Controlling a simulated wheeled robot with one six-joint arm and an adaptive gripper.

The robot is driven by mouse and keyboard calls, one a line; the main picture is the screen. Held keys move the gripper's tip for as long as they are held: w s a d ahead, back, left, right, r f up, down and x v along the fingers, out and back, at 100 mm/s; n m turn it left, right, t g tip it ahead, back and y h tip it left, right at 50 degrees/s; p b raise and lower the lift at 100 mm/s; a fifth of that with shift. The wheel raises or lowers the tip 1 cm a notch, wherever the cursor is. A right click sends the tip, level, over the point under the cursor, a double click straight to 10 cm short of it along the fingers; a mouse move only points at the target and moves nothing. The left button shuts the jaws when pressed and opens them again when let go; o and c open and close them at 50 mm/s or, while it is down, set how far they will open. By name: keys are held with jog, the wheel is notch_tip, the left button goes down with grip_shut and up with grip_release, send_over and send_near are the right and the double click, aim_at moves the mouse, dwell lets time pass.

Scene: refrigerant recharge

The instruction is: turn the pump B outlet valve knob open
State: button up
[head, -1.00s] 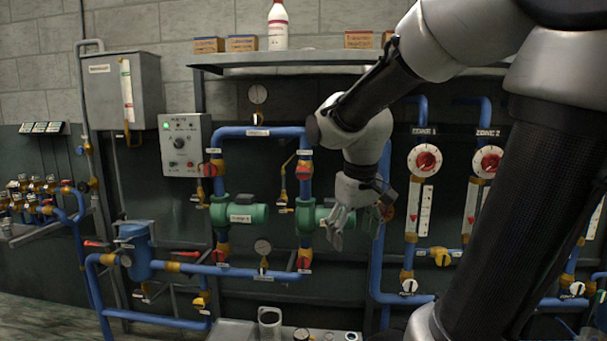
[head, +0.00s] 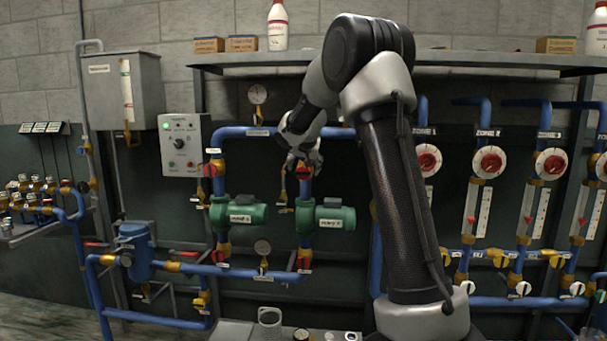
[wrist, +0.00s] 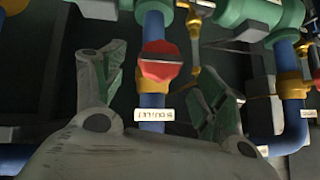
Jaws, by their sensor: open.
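The pump B outlet valve knob (wrist: 160,64) is red and octagonal, with a dark bar across its face. It sits on a blue pipe (wrist: 152,110) with yellow fittings. In the head view the knob (head: 304,173) is partly hidden by my gripper (head: 303,160), which is directly in front of it. In the wrist view my gripper (wrist: 157,68) is open, with one finger on each side of the knob. I cannot tell whether the fingers touch it. A white label (wrist: 154,114) shows beside the knob. Pump B (head: 333,219) is green and stands below the valve.
Pump A (head: 240,214) and its red outlet knob (head: 210,170) are to the left. A thin yellow valve (head: 284,185) hangs close to the left of my gripper. A shelf (head: 480,59) runs above. Several zone columns with red-and-white gauges (head: 489,161) stand at the right.

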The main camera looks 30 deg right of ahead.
aim_at(304, 170)
jog(key=x, duration=0.5)
jog(key=shift+w+f, duration=0.1)
jog(key=shift+c, duration=0.3)
jog(key=c, duration=1)
